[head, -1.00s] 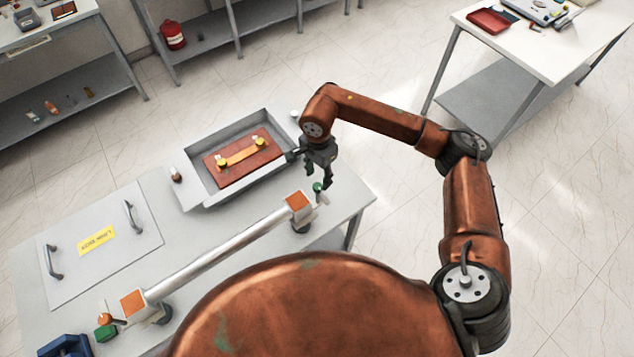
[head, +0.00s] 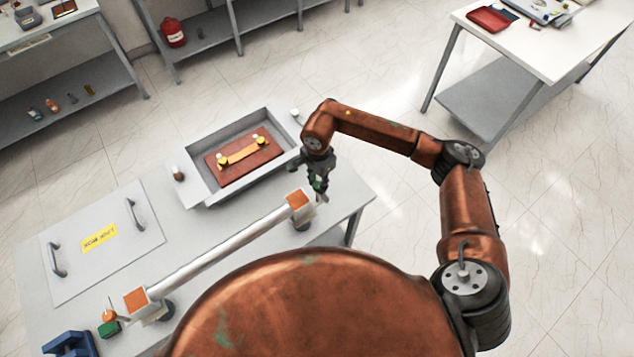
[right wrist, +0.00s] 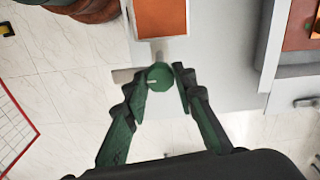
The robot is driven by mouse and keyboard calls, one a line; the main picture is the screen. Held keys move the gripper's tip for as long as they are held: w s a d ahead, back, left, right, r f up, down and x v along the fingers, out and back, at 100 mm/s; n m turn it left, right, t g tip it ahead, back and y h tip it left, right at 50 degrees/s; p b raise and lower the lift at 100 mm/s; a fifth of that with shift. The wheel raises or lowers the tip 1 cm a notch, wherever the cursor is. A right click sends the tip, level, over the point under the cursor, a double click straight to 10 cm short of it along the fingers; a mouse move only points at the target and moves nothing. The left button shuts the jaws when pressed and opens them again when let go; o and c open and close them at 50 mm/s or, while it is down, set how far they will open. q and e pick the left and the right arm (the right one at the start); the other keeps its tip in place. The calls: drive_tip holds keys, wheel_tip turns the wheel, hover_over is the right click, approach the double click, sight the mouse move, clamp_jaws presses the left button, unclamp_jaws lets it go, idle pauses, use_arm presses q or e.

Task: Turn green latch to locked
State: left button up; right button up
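The green latch is a small green knob at the right end of a grey bar (head: 215,246) with orange-topped end blocks. In the head view it is mostly hidden by my right gripper (head: 318,187). In the right wrist view the green knob (right wrist: 160,78) lies between the two fingertips of my right gripper (right wrist: 157,85), beside an orange-topped block (right wrist: 160,18). The fingers stand on either side of the knob, with a gap at the left finger; I cannot tell whether the right finger touches it. My left gripper is not in view.
A grey tray (head: 190,192) holding a brown block with a yellow handle lies behind the bar. A panel (head: 75,270) with two handles lies left. Floor is open right of the table.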

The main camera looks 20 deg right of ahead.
drive_tip(key=c, duration=0.5)
drive_tip(key=shift+a, duration=0.15)
clamp_jaws()
drive_tip(key=m+b, duration=0.2)
drive_tip(key=shift+d+f+b, duration=0.2)
drive_tip(key=shift+b, duration=0.15)
drive_tip(key=m+b, duration=0.5)
drive_tip(key=m, duration=0.1)
drive_tip(key=shift+b, duration=0.3)
drive_tip(key=m+b, duration=0.2)
drive_tip(key=m, duration=0.2)
drive_tip(key=shift+m+b, duration=0.4)
drive_tip(key=m+b, duration=0.2)
drive_tip(key=m, duration=0.2)
drive_tip(key=shift+s+r+m, duration=0.1)
drive_tip(key=shift+r+m, duration=0.05)
drive_tip(key=shift+m, duration=0.25)
